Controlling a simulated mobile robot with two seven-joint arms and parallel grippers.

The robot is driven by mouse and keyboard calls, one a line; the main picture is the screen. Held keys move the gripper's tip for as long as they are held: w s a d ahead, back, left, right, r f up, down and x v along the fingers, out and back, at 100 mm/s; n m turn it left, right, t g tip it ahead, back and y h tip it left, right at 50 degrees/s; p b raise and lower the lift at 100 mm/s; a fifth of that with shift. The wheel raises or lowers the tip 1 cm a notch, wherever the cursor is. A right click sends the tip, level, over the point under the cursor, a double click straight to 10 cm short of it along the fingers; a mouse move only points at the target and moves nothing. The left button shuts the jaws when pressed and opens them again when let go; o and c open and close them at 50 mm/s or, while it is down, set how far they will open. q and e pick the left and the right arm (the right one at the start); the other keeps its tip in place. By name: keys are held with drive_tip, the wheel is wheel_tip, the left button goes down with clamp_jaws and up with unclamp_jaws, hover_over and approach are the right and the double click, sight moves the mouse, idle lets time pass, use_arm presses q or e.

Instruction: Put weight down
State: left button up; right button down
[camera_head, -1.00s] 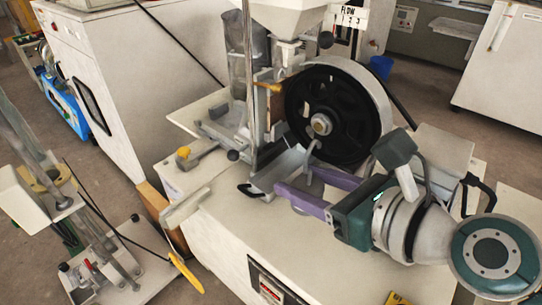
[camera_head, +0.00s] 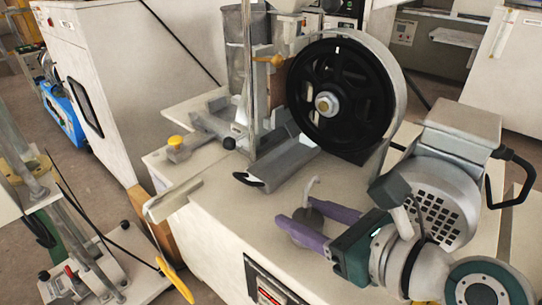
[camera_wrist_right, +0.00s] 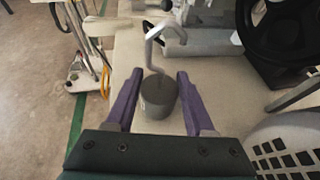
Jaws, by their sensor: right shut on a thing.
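The weight (camera_head: 307,219) is a small dark grey cylinder with a pale bent hook rising from its top. My right gripper (camera_head: 293,210) has purple fingers and is shut on the weight, one finger on each side of it. The weight is upright over the pale bench top (camera_head: 230,210), in front of the black wheel. I cannot tell whether its base touches the surface. In the right wrist view the weight (camera_wrist_right: 158,96) sits between the purple fingers (camera_wrist_right: 158,75), hook pointing away. My left gripper is not in view.
The machine's black wheel (camera_head: 341,98) stands behind the gripper. A grey metal trough (camera_head: 285,160) lies to its left. A grey motor (camera_head: 440,200) with a vent grille stands close by my right arm. The bench top left and front of the weight is bare.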

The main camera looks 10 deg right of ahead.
drive_tip(key=shift+f, duration=0.15)
drive_tip(key=shift+c, duration=1.3)
unclamp_jaws()
